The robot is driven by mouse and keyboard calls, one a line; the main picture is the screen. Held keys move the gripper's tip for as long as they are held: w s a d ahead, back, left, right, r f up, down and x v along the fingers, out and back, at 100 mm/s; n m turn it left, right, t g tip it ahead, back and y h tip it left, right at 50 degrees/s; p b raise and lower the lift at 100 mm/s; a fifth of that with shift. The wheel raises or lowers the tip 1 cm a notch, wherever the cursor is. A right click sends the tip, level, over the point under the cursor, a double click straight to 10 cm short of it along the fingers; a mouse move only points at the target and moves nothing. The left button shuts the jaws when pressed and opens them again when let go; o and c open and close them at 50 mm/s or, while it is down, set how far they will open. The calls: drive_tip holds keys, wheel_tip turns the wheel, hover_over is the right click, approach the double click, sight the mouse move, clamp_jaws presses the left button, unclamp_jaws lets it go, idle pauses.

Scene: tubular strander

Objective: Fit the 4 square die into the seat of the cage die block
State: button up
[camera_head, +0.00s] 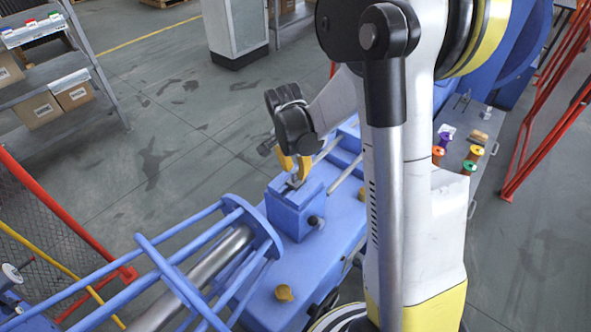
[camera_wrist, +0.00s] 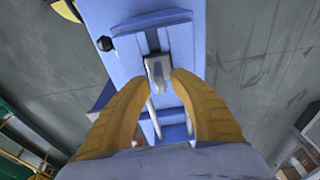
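The cage die block (camera_head: 297,212) is a blue block on the blue machine bed, with a slot in its top. It also shows in the wrist view (camera_wrist: 130,48), with the grey-lined slot running along its middle. My gripper (camera_head: 294,168) is over the block, pointing down. In the wrist view my gripper's yellow fingertips (camera_wrist: 161,76) close on both sides of a small grey metal square die (camera_wrist: 158,68). The die is at the end of the slot in this view. I cannot tell how deep it sits; its lower part is hidden.
A dark knob (camera_head: 314,220) sticks out of the block's side. A blue tubular cage (camera_head: 262,232) stands close at lower left. Colored spools (camera_head: 470,160) are on a side cabinet at right. A red railing (camera_head: 545,120) stands further right. Shelves with boxes (camera_head: 40,108) are at upper left.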

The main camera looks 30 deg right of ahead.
sight(292, 185)
wheel_tip(292, 185, up, 12)
drive_tip(key=a+p, duration=0.2)
drive_tip(key=s+a+r+n+t, duration=0.3)
drive_tip(key=s+n, duration=0.3)
drive_tip(key=s, duration=0.2)
drive_tip(key=s+a+r+n+t+y, duration=0.1)
drive_tip(key=s+a+r+n+t, duration=0.2)
drive_tip(key=s+n, duration=0.4)
drive_tip(key=shift+s+a+r+n+y, duration=0.3)
drive_tip(key=shift+s+a+r, duration=0.25)
drive_tip(key=shift+a, duration=0.7)
drive_tip(key=shift+w+r, duration=0.1)
wheel_tip(292, 185, down, 15)
drive_tip(key=b, duration=1.5)
